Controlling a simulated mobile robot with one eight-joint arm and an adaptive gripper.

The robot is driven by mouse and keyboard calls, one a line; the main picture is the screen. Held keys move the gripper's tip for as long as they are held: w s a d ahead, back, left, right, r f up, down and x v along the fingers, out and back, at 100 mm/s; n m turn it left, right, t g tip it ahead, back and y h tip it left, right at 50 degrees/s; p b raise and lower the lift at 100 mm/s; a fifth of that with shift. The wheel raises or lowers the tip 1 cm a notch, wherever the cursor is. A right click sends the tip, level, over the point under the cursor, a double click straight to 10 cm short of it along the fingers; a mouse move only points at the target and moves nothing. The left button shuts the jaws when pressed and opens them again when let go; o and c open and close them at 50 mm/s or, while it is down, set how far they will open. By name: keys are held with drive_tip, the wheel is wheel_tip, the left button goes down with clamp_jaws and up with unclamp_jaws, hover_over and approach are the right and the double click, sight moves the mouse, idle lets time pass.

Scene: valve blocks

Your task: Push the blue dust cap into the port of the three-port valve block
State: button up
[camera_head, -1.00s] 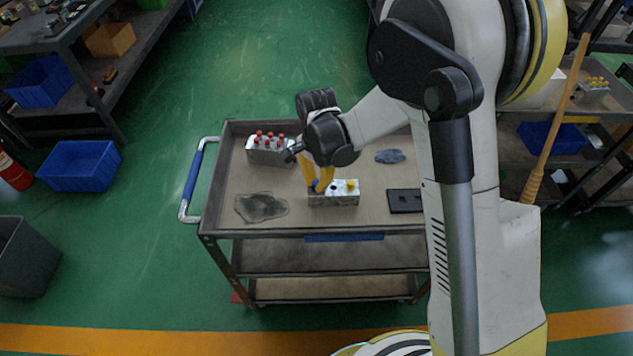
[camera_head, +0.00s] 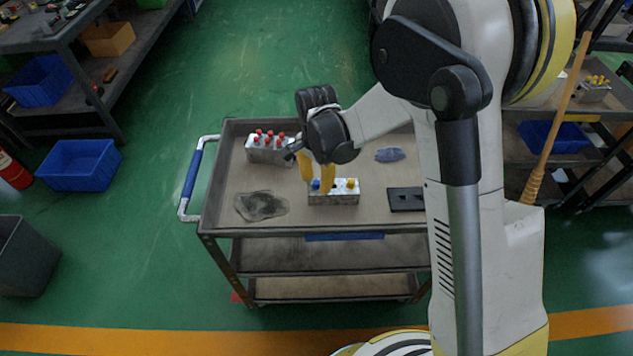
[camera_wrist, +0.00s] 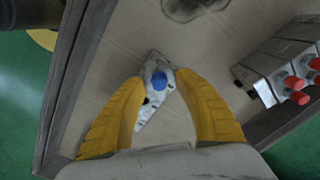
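The three-port valve block (camera_head: 335,199) is a pale metal block lying on the cart top. The blue dust cap (camera_head: 316,184) sits at its left port; I cannot tell how deep it is in. A yellow cap (camera_head: 351,183) is at the block's right end, and the middle port between them looks dark. My gripper (camera_head: 317,183) is over the left end of the block, its yellow fingers spread. In the wrist view the blue cap (camera_wrist: 159,81) shows between the open fingertips, apart from both, with the block (camera_wrist: 146,115) under it.
Another metal block (camera_head: 268,151) with several red caps stands at the back left of the cart. The cart top (camera_head: 290,222) is otherwise mostly clear.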

wheel_tip(320, 180, up, 12)
drive_tip(key=shift+f, duration=0.25)
drive_tip(key=s+d+r+n+t, duration=0.4)
drive_tip(key=s+d+r+n, duration=0.1)
drive_tip(key=s+d+r, duration=0.45)
drive_tip(key=s+d+n+t, duration=0.3)
drive_tip(key=s+d, duration=0.3)
drive_tip(key=s, duration=0.2)
drive_tip(key=shift+s+r+n, duration=0.2)
drive_tip(key=shift+r+n, duration=0.05)
drive_tip(key=shift+n, duration=0.45)
